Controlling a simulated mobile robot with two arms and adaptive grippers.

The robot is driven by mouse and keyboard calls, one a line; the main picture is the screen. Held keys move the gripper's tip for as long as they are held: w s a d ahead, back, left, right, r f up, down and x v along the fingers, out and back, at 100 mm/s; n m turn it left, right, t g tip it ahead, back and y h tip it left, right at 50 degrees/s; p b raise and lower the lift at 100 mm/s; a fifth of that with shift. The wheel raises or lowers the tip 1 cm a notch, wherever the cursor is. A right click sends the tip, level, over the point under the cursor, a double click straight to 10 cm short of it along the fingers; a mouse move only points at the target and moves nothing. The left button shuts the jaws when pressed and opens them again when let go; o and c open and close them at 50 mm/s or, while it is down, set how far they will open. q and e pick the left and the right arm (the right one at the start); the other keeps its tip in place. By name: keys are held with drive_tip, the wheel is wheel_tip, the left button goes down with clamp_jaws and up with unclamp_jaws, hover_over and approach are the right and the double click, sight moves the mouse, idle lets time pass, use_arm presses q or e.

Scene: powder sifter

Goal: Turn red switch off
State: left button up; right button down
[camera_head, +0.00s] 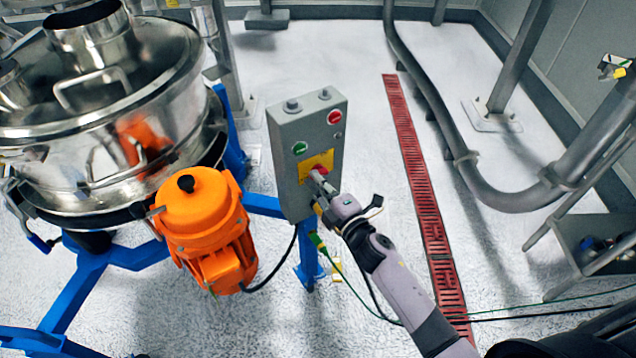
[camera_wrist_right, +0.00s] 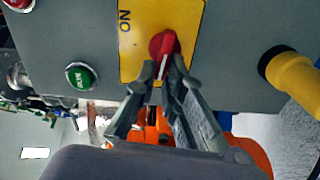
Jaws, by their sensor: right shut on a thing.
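A grey control box (camera_head: 290,140) stands on a blue frame near the middle of the head view. A red rotary switch (camera_head: 320,170) sits on its yellow plate (camera_head: 305,167). In the right wrist view the red switch (camera_wrist_right: 163,45) is on the yellow plate (camera_wrist_right: 190,15), near the printed word "ON". My right gripper (camera_head: 318,177) reaches the switch from the lower right. In the wrist view its fingertips (camera_wrist_right: 167,72) are closed around the switch's handle, which shows a white line. The fingers partly hide the switch in the head view. My left gripper is not in view.
A green button (camera_head: 299,148) and a red button (camera_head: 334,117) sit above the switch. An orange motor (camera_head: 203,222) and a steel sifter (camera_head: 110,110) stand to the left. A red floor grating (camera_head: 415,165) and a grey pipe (camera_head: 435,100) lie to the right.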

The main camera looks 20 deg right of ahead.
drive_tip(key=shift+f+n, duration=0.15)
drive_tip(key=shift+n, duration=0.45)
drive_tip(key=shift+b, duration=0.3)
drive_tip(key=c, duration=1.7)
unclamp_jaws()
drive_tip(key=v, duration=1.2)
